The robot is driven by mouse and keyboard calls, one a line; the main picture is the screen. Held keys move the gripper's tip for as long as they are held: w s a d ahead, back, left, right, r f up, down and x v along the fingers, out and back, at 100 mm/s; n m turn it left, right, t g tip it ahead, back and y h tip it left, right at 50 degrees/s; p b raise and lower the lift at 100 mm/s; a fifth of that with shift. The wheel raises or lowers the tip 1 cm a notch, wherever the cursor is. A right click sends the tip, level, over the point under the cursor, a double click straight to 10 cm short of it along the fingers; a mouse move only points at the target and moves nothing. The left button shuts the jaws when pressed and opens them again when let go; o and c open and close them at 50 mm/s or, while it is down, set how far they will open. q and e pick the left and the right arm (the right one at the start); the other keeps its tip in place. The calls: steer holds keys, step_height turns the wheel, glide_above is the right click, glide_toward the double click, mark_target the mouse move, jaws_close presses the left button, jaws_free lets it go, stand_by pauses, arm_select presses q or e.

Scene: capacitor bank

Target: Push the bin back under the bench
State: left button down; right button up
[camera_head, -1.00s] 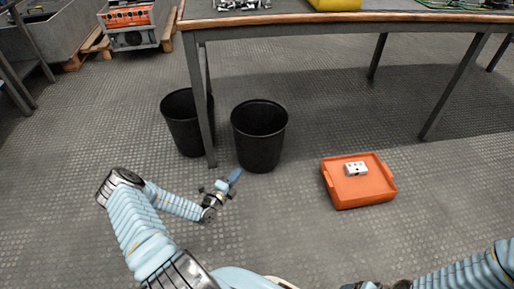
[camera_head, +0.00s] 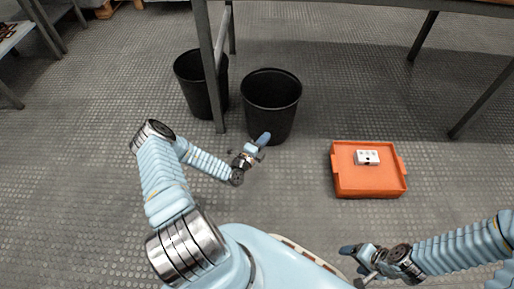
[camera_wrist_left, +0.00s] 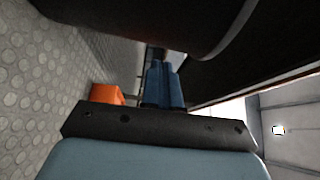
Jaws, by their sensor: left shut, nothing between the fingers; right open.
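Two black bins stand upright on the floor. The nearer bin (camera_head: 270,108) is in front of the bench's leg, to its right. The other bin (camera_head: 196,88) is behind and to the left of that leg. The bench (camera_head: 213,65) shows mostly as legs in the head view. My left gripper (camera_head: 262,140) is shut and empty, low in front of the nearer bin; a gap or contact is hard to tell. In the left wrist view, a dark bin wall (camera_wrist_left: 150,22) is close beside the blue fingers (camera_wrist_left: 163,85). My right gripper (camera_head: 350,262) is open at the lower right, away from the bins.
An orange tray (camera_head: 345,183) with a small white block (camera_head: 367,157) on it lies on the floor right of the nearer bin. Bench legs (camera_head: 482,98) stand further right. The floor between bin and tray is clear.

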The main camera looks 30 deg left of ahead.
mark_target(270, 123)
arm_select(q)
steer(key=w, duration=0.1)
steer(key=w+a, duration=0.1)
steer(key=w+a+b, duration=0.1)
steer(key=shift+w, duration=0.25)
steer(key=shift+w+a, duration=0.35)
steer(key=shift+w, duration=0.1)
